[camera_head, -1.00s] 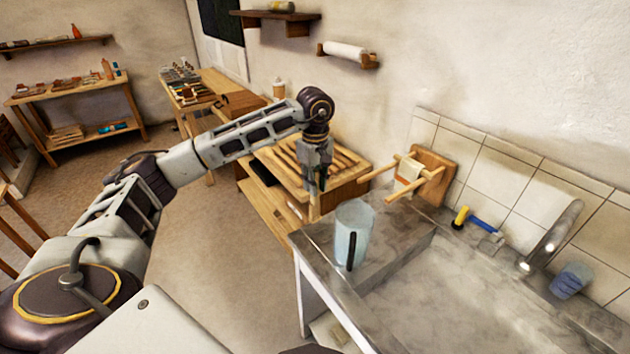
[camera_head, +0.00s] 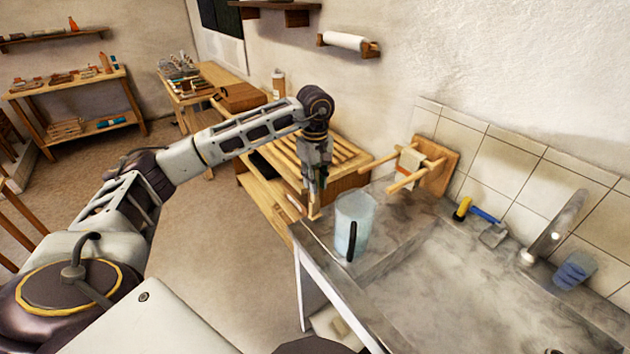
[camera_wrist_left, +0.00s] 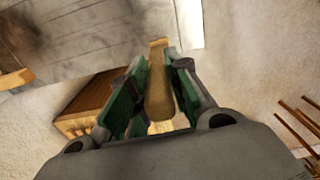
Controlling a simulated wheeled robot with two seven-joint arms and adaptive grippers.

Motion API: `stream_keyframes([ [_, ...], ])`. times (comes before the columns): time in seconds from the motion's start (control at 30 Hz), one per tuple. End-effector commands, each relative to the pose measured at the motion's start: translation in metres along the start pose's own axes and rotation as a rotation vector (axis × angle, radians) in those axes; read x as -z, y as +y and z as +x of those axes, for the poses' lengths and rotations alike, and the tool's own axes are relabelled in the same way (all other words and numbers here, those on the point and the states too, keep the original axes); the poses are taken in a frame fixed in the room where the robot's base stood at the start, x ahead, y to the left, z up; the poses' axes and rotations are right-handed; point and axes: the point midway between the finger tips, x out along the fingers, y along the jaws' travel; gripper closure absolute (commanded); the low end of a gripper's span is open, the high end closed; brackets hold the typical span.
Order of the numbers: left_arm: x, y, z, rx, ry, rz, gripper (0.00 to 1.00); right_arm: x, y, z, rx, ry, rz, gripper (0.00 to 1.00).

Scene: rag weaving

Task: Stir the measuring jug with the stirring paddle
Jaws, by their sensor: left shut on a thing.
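The measuring jug (camera_head: 355,212) is clear and bluish with a dark handle. It stands upright on the grey counter's left end in the head view. My left gripper (camera_head: 316,182) is shut on the wooden stirring paddle (camera_head: 314,207), which hangs down just left of the jug, apart from its opening in the picture. In the left wrist view the paddle (camera_wrist_left: 158,88) runs between the green-padded fingers of the left gripper (camera_wrist_left: 155,85). I cannot make out the jug in that view. My right gripper is not in view.
A grey stone sink counter (camera_head: 440,290) fills the right, with a tap (camera_head: 555,228) and a blue cup (camera_head: 573,270). A wooden rack (camera_head: 425,170) sticks out behind the jug. A slatted wooden bench (camera_head: 345,160) stands behind the gripper. Open floor lies left of the counter.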

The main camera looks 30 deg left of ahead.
Motion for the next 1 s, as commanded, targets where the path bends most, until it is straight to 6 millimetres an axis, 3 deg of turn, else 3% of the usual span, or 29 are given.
stream_keyframes([
  [0.47,0.0,0.0,0.004,0.0,0.0,0.0,1.0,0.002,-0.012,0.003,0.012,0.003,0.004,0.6],
  [1.0,0.0,0.0,0.009,0.0,0.0,0.0,1.0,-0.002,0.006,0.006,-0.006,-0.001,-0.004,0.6],
])
